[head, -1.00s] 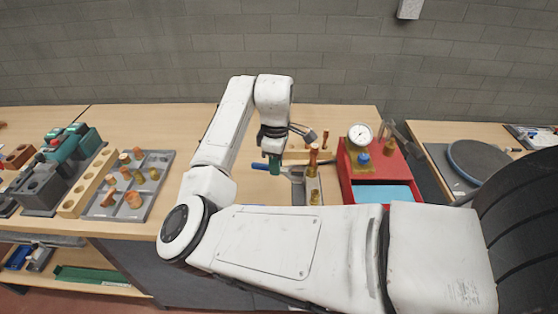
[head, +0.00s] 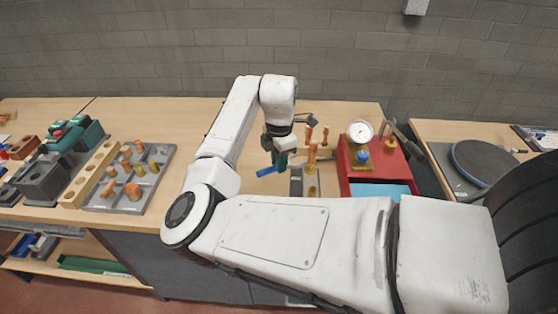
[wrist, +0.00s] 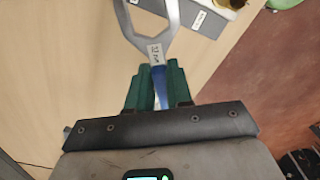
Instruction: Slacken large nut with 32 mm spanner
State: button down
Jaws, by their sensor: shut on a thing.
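My gripper (head: 280,163) has green fingers and is above the bench; its fingers also show in the wrist view (wrist: 158,88). It is shut on the blue handle of the spanner (wrist: 160,88), whose grey shank carries a label that appears to read 32 (wrist: 155,54). The blue handle end (head: 265,171) shows left of the fingers in the head view. The spanner's grey head runs off the top of the wrist view, beside a labelled grey block with a brass part (wrist: 233,3). I cannot tell which part is the large nut, or whether the jaw is around it.
A grey holder (head: 297,182) with upright copper and brass fittings (head: 312,158) stands just right of my gripper. Farther right is a red case (head: 388,171) with a gauge (head: 360,131). A grey parts tray (head: 110,208) lies left. Bare bench lies between tray and gripper.

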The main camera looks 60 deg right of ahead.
jog(key=shift+f+b, duration=1.85)
jog(key=shift+f, duration=0.05)
jog(key=shift+s+d+r+p, duration=0.15)
jog(key=shift+d+r+p, duration=0.15)
jog(key=shift+p, duration=0.15)
jog(key=shift+s+d+f+p, duration=0.1)
jog(key=shift+s+d+p, duration=0.3)
jog(key=shift+s+d, duration=0.25)
jog(key=shift+w, duration=0.1)
jog(key=shift+p, duration=1.25)
jog(key=shift+s+d+p, duration=0.6)
jog(key=shift+d+p, duration=0.3)
jog(key=shift+p, duration=0.05)
jog(key=shift+s+d, duration=0.2)
jog(key=shift+d, duration=0.05)
jog(key=shift+p, duration=0.4)
